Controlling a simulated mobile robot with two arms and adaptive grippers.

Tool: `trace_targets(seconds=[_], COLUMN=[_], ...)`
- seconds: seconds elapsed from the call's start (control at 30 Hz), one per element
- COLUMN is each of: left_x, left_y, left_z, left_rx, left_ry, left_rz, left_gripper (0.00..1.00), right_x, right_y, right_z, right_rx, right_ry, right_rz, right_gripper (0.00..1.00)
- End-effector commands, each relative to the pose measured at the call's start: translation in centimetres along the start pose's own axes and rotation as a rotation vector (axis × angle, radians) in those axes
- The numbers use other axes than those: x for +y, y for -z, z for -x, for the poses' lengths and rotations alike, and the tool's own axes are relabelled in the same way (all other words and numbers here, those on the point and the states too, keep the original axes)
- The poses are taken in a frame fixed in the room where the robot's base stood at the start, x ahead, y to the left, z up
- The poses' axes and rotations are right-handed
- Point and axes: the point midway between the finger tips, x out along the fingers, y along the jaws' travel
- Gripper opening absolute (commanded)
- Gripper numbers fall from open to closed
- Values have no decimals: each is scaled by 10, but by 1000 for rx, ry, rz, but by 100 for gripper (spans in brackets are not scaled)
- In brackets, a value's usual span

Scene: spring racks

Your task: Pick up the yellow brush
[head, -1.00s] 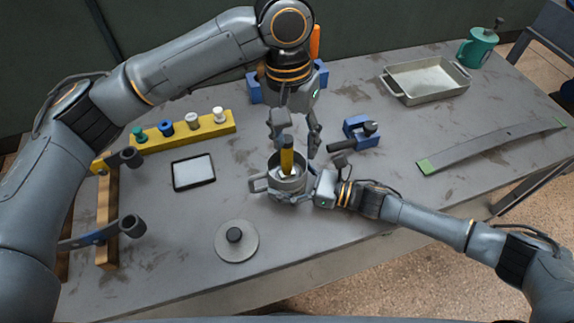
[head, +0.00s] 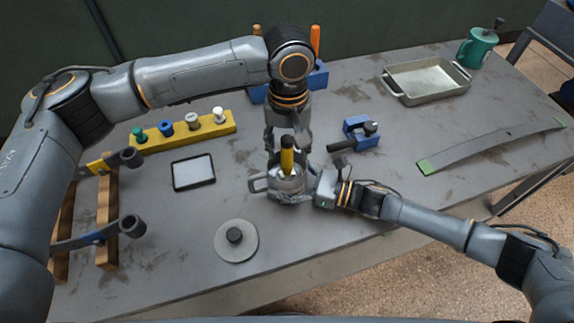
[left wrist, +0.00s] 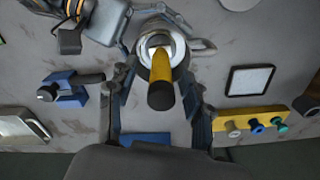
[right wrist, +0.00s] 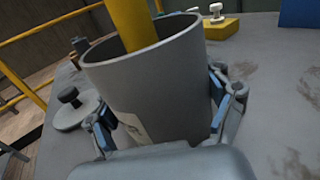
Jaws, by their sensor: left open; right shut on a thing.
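The yellow brush (head: 287,158) stands in a grey metal mug (head: 288,184) with its dark-tipped handle sticking up. In the left wrist view the brush (left wrist: 161,76) points toward the camera, between the open fingers of my left gripper (left wrist: 160,100). My left gripper (head: 287,147) is over the mug, its fingers on either side of the handle. My right gripper (head: 308,190) is shut on the mug from the right. In the right wrist view the fingers hold the mug wall (right wrist: 155,85); the lower end of the brush is hidden inside.
A round grey lid (head: 222,243) with a black knob lies in front. A black-framed pad (head: 193,172) and a yellow peg block (head: 205,130) are left. A blue holder (head: 357,128) with a dark tool, a metal tray (head: 427,94) and a curved leaf strip (head: 490,146) are right.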

Motion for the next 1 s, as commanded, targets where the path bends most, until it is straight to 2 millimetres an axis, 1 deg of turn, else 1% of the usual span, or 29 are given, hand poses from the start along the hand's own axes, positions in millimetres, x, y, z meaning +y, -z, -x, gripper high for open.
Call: trace_targets(seconds=[0.03, 0.1, 0.2, 0.3, 0.5, 0.57, 0.6, 0.67, 0.7, 0.73, 0.77, 1.0], left_x=[-2, -3, -3, -3, -2, -2, -2, -2, -2, -2, -2, -2], left_y=[1, 1, 2, 2, 2, 2, 2, 2, 2, 2, 2, 2], left_z=[-9, -20, -30, -35, -35, -35, -35, -35, -35, -35, -35, -34], left_rx=[-3, -3, -1, 0, 0, 0, 0, 0, 0, 0, 0, 0], left_ry=[3, 2, 2, 1, 0, 0, 0, 0, 0, 0, 0, 0], left_rz=[2, 1, 2, 1, 1, 1, 1, 1, 1, 1, 1, 1], left_gripper=[51, 51, 51, 51, 51, 38, 30, 18, 10, 4, 0, 0], right_x=[0, 0, 0, 0, 0, 0, 0, 0, 0, 0, 0, 0], right_y=[0, 0, 0, 0, 0, 0, 0, 0, 0, 0, 0, 0], right_z=[0, 0, 0, 0, 0, 0, 0, 0, 0, 0, 0, 0], right_rx=[-1, -1, -1, -1, -1, -1, -1, -1, -1, -1, -1, -1], right_ry=[0, 0, 0, 0, 0, 0, 0, 0, 0, 0, 0, 0], right_rz=[-1, -1, -1, -1, -1, -1, -1, -1, -1, -1, -1, -1], right_gripper=[31, 31, 31, 31, 31, 31, 31, 31, 31, 31, 31, 31])
